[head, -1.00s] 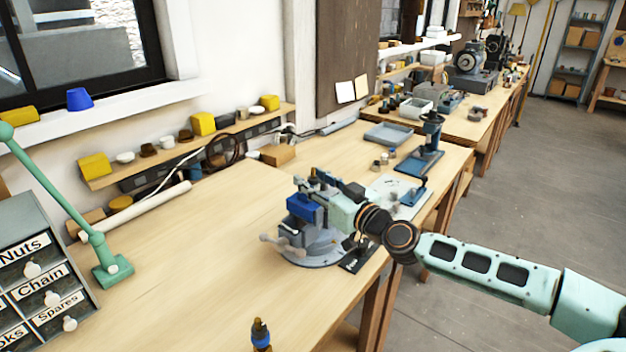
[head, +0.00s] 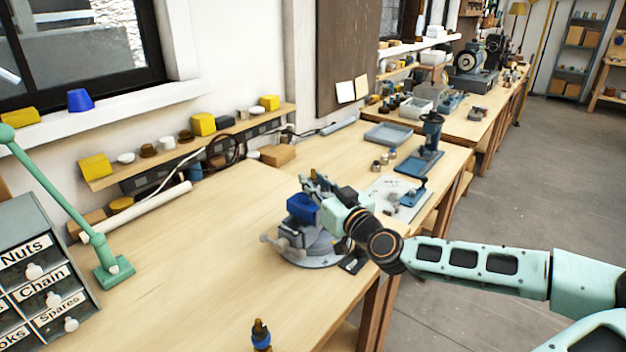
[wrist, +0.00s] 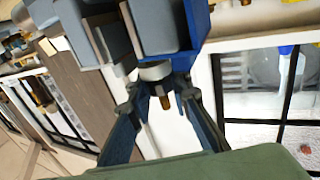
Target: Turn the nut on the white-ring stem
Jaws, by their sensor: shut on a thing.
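The grey vise (head: 312,247) with blue jaws (head: 302,208) stands near the bench's front edge. In the wrist view its grey and blue jaws (wrist: 196,20) fill the top. A stem (wrist: 165,101) with a brass-coloured end sticks out from the jaws there, with a white ring (wrist: 154,71) next to them. My gripper (wrist: 157,88) has one finger on each side of the stem, tips close by the ring, and is shut on it. The nut itself is mostly hidden between the fingertips. In the head view my gripper (head: 318,187) is at the vise's top, and a small brass tip shows above it.
A white sheet and a blue press stand (head: 428,150) lie behind my arm. A grey tray (head: 388,135) is farther back. A green lamp (head: 113,270) and labelled drawers (head: 40,270) stand at left. A dark and blue fitting (head: 261,335) is at the front. The middle of the bench is clear.

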